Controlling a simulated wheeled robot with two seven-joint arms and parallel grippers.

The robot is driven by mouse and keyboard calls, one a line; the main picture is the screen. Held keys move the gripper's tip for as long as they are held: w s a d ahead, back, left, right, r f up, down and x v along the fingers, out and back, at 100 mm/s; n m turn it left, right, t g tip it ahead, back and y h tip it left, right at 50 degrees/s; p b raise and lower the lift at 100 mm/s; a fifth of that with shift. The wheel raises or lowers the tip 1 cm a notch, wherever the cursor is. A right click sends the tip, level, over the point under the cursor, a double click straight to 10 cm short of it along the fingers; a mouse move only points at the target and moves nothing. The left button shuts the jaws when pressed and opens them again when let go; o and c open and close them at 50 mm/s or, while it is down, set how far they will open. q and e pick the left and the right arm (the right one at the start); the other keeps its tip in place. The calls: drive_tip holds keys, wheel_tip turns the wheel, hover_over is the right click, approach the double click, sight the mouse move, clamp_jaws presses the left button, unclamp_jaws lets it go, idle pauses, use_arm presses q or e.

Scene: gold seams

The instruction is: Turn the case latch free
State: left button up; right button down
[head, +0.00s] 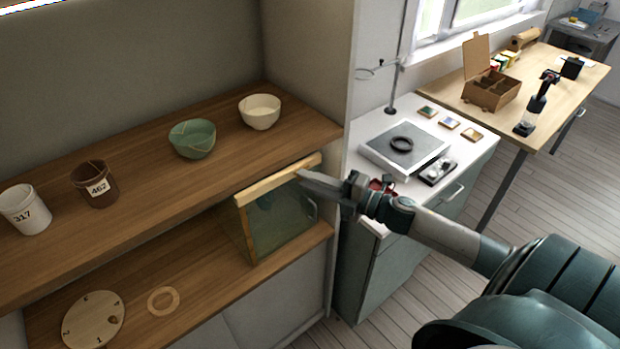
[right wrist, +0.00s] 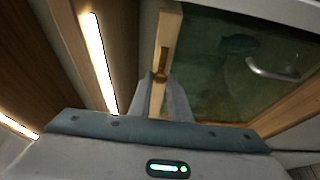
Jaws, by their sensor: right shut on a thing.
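The case (head: 279,181) stands on the lower wooden shelf, with a pale wood frame and a greenish glass front. A handle (head: 312,209) shows at the right of its front and also in the right wrist view (right wrist: 272,70). My right gripper (head: 303,175) reaches in from the right to the case's upper edge. In the right wrist view, a small brass latch (right wrist: 163,62) lies against the wood frame, between the fingertips of my right gripper (right wrist: 160,80), which is shut on it. The fingers partly hide the latch. My left gripper is out of view.
The upper shelf holds a green bowl (head: 192,139), a cream bowl (head: 260,112), a brown cup (head: 94,184) and a white cup (head: 25,209). A numbered wooden disc (head: 93,320) and a ring (head: 163,289) lie on the lower shelf.

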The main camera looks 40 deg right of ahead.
idle(0.4)
drive_tip(key=c, duration=1.7)
unclamp_jaws()
drive_tip(key=shift+o, duration=0.2)
drive_tip(key=shift+s, duration=0.1)
drive_tip(key=b+v, duration=0.5)
drive_tip(key=v, duration=1.2)
drive_tip(key=shift+s, duration=0.1)
